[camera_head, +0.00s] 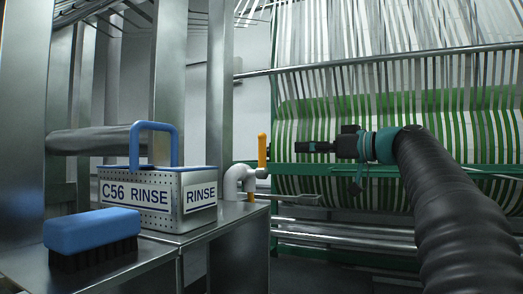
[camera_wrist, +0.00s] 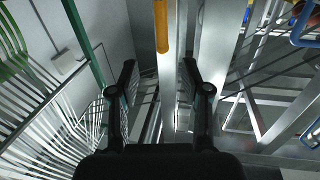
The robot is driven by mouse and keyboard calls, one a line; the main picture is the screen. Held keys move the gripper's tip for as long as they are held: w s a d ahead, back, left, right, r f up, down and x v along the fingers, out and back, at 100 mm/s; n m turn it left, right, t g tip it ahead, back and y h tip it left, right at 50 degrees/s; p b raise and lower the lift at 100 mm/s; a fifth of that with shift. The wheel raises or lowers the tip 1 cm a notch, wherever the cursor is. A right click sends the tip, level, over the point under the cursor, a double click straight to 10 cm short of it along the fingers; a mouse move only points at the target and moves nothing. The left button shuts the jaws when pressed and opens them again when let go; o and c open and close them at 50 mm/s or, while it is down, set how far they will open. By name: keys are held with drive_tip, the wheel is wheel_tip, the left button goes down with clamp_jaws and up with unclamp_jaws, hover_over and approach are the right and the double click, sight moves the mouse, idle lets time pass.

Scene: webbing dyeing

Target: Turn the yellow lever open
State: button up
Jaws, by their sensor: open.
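The yellow lever (camera_head: 262,150) stands upright at the white pipe elbow (camera_head: 236,180), beside the metal bench's right end. In the wrist view the yellow lever (camera_wrist: 161,26) shows at the top centre, beyond the fingertips and roughly in line with the gap between them. My gripper (camera_head: 298,147) points left at the lever, at about the height of its middle, with a gap to its right in the picture. In the wrist view my gripper (camera_wrist: 158,68) has its two fingers apart with nothing between them.
On the metal bench (camera_head: 190,237) stand a perforated "C56 RINSE" basket (camera_head: 160,214) with a blue handle and a blue brush (camera_head: 92,230). Green-and-white webbing (camera_head: 400,110) hangs on a frame with horizontal bars behind my arm. Metal posts stand at the left.

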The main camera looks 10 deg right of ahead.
sight(265, 148)
drive_tip(key=p+x, duration=0.2)
drive_tip(key=x, duration=1.2)
drive_tip(key=shift+s+a+p, duration=0.15)
drive_tip(key=shift+s+p, duration=0.05)
drive_tip(key=shift+p, duration=0.1)
clamp_jaws()
